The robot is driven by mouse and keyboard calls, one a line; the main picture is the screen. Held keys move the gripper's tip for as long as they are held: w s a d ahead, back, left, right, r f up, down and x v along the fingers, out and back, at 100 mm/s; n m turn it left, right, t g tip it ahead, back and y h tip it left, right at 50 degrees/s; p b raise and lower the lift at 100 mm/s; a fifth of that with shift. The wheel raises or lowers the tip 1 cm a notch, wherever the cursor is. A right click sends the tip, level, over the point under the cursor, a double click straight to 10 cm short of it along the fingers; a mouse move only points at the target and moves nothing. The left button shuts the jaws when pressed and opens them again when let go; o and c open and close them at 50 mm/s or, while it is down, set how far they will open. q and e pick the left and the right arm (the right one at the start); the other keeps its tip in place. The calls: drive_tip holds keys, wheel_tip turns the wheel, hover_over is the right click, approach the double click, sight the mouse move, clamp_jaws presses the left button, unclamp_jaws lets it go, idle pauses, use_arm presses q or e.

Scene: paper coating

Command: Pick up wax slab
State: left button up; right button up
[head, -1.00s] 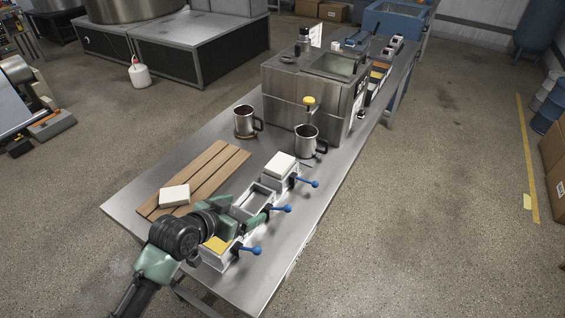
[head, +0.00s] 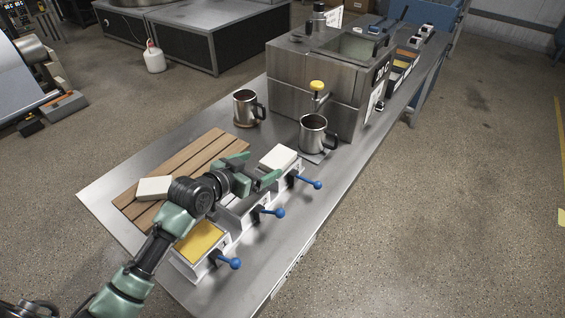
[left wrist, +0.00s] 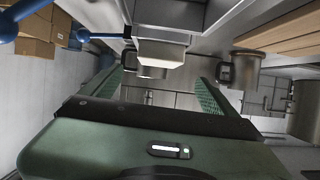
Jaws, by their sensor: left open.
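A cream-white wax slab (head: 279,157) sits on top of the farthest of three metal moulds with blue handles. It also shows in the left wrist view (left wrist: 161,55), beyond the fingers and between their lines. Another pale slab (head: 154,188) lies on the wooden slatted rack (head: 205,150). The nearest mould holds a yellow fill (head: 199,240). My left gripper (head: 258,169) is open and empty, just short of the slab on the far mould and apart from it. In the left wrist view it (left wrist: 155,85) shows both fingers spread. My right gripper is not in view.
Two metal mugs (head: 245,108) (head: 313,135) stand beyond the moulds, near a large steel tank (head: 300,80). Blue handles (head: 317,184) stick out to the right of the moulds. The steel table's near right strip (head: 285,250) is clear.

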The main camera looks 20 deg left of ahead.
sight(274, 160)
use_arm(q)
drive_tip(key=shift+w+d+f, duration=0.2)
drive_tip(key=shift+w, duration=0.35)
drive_tip(key=shift+p+x, duration=0.45)
drive_tip(key=shift+x, duration=0.3)
drive_tip(key=x, duration=0.4)
drive_tip(key=shift+w+d+f+p, duration=0.1)
drive_tip(key=shift+f+p, duration=0.2)
drive_tip(key=shift+p, duration=0.1)
drive_tip(key=c, duration=1.7)
drive_tip(key=shift+o, duration=0.2)
drive_tip(key=shift+r, duration=0.15)
